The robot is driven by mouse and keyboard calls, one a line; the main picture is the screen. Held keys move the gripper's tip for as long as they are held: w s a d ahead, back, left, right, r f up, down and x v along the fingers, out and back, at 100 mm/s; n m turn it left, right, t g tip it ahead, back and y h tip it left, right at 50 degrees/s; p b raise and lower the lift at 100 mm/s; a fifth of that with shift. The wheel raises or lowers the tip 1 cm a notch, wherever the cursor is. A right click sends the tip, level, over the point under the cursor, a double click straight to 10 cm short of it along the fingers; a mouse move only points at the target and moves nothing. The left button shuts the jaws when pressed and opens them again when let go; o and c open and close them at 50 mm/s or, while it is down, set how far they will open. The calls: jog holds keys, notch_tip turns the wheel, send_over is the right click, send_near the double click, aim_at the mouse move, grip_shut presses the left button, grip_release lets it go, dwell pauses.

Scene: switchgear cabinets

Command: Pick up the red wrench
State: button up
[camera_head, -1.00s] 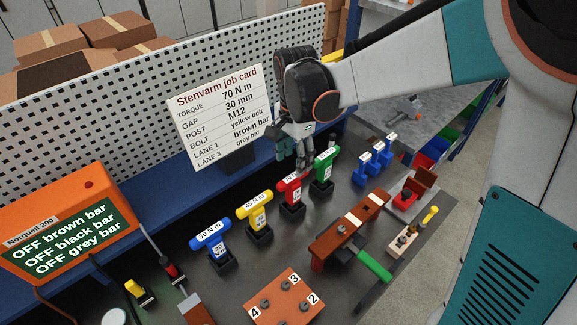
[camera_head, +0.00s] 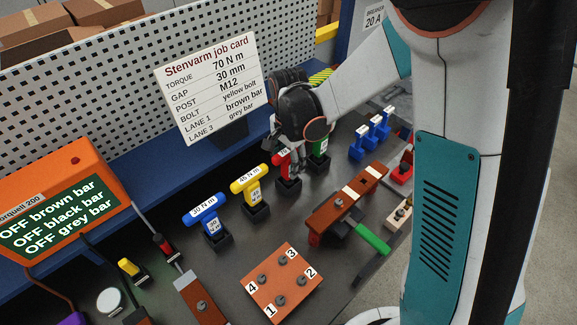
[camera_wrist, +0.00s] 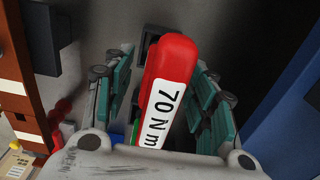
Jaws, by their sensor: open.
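The red wrench (camera_head: 283,160), a T-shaped tool, stands upright in a dark holder between the yellow and green ones. In the wrist view its red handle (camera_wrist: 170,88) bears a "70 N m" label and lies between my two fingers. My gripper (camera_wrist: 163,95) is open, with one finger on each side of the handle and a gap at the right finger. In the head view my gripper (camera_head: 290,150) is right over the red wrench and hides part of it.
The yellow wrench (camera_head: 252,188) and blue wrench (camera_head: 208,218) stand to the left. The green wrench (camera_head: 319,148) is close on the right. The job card (camera_head: 212,88) stands behind. A red-brown bar fixture (camera_head: 340,205) lies in front.

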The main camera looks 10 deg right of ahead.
grip_shut()
jog(key=shift+r, duration=0.1)
dwell(0.3)
